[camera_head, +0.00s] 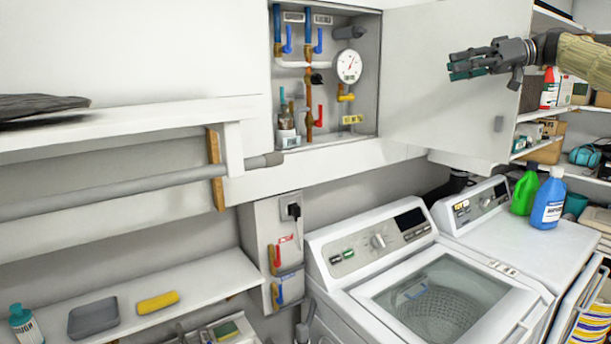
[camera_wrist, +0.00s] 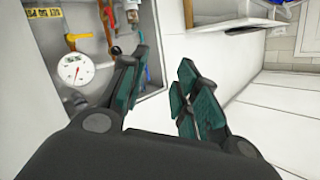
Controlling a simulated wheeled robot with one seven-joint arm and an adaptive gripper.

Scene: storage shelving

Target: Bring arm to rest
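My gripper (camera_head: 470,65) shows at the upper right of the head view, in front of the open white cabinet door (camera_head: 440,75). It points left, toward the pipe cabinet, and is apart from the gauge (camera_head: 349,66). In the wrist view my gripper (camera_wrist: 160,85) has its teal-padded fingers spread with a gap between them and nothing held. The gauge (camera_wrist: 76,69) and pipes show beyond the left finger. My arm comes in from the right edge of the head view.
The wall cabinet (camera_head: 367,100) holds pipes and valves. Shelves (camera_head: 540,147) stand at right. A lower shelf (camera_head: 200,282) is at left.

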